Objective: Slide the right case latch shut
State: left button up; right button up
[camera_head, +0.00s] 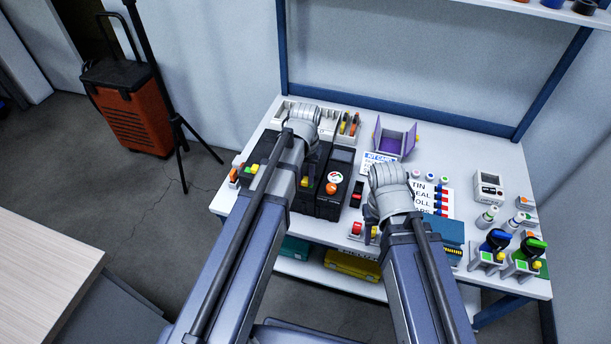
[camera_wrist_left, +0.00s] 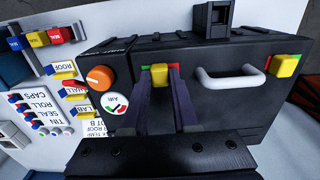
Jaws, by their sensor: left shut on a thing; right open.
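The black case (camera_head: 325,202) lies on the white workbench, and its front fills the left wrist view (camera_wrist_left: 220,108). Its right latch is a yellow block (camera_wrist_left: 160,75) with green and red marks beside it. My left gripper (camera_wrist_left: 160,84) is shut on this latch, one dark finger on each side. In the head view the latch (camera_head: 306,183) shows just below my left wrist. The other yellow latch (camera_wrist_left: 286,65) sits beyond the white handle (camera_wrist_left: 231,78), with red and green beside it. My right gripper (camera_head: 371,226) is open and empty, right of the case above the bench's front.
An orange knob (camera_wrist_left: 99,78) and a round AIR gauge (camera_wrist_left: 115,102) sit beside the held latch. A purple open box (camera_head: 394,139) stands behind. A label board (camera_head: 432,196) and valves with blue and green handles (camera_head: 497,241) are to the right.

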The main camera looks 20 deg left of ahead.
pick_arm(q)
grip_shut()
